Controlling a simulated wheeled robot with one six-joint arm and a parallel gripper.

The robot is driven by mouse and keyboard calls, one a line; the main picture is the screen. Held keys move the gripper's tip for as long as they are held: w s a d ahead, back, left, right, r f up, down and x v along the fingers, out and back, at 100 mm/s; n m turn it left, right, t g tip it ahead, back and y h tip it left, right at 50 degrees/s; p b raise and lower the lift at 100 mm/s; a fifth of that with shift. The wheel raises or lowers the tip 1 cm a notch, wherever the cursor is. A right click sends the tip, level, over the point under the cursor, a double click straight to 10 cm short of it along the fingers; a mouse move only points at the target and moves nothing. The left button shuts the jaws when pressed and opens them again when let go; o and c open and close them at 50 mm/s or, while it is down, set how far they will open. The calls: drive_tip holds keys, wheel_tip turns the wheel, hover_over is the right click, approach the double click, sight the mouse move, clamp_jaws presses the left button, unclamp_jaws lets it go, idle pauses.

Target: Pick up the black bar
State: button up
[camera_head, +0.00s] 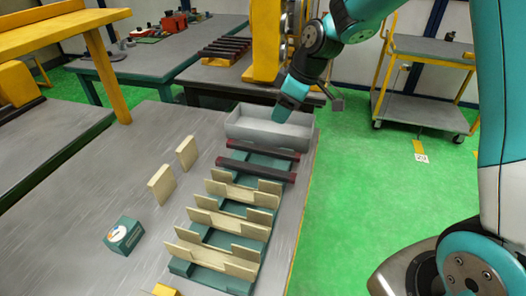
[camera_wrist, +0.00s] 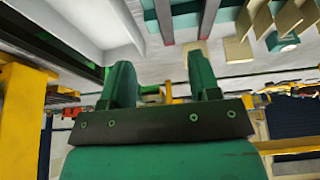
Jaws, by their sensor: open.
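Two black bars with reddish ends lie across the far end of a teal rack (camera_head: 225,238) on the near table. The farther black bar (camera_head: 262,149) is beside the grey bin, and the nearer black bar (camera_head: 255,170) is parallel to it. The bar ends also show at the top of the wrist view, as a left bar (camera_wrist: 164,18) and a right bar (camera_wrist: 209,16). My gripper (camera_wrist: 162,75) is open with nothing between its fingers. In the head view, my gripper (camera_head: 285,107) is above the grey bin, apart from both bars.
The grey bin (camera_head: 262,133) stands at the table's far end. Several cream plates (camera_head: 228,208) stand on the rack, and two loose plates (camera_head: 160,186) stand left of it. A teal box (camera_head: 123,235) is nearby. More dark bars (camera_head: 226,49) lie on a back table.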

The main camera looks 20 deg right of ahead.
drive_tip(key=p, duration=0.1)
hover_over(262, 147)
drive_tip(key=s+d, duration=0.1)
drive_tip(key=d, duration=0.1)
wheel_tip(262, 147, down, 7)
drive_tip(key=shift+s+f, duration=0.1)
drive_tip(key=x, duration=0.2)
drive_tip(key=p+x, duration=0.2)
drive_tip(key=x, duration=0.1)
drive_tip(key=shift+s+a+f, duration=0.1)
drive_tip(key=shift+s+f, duration=0.1)
drive_tip(key=shift+f, duration=0.15)
clamp_jaws()
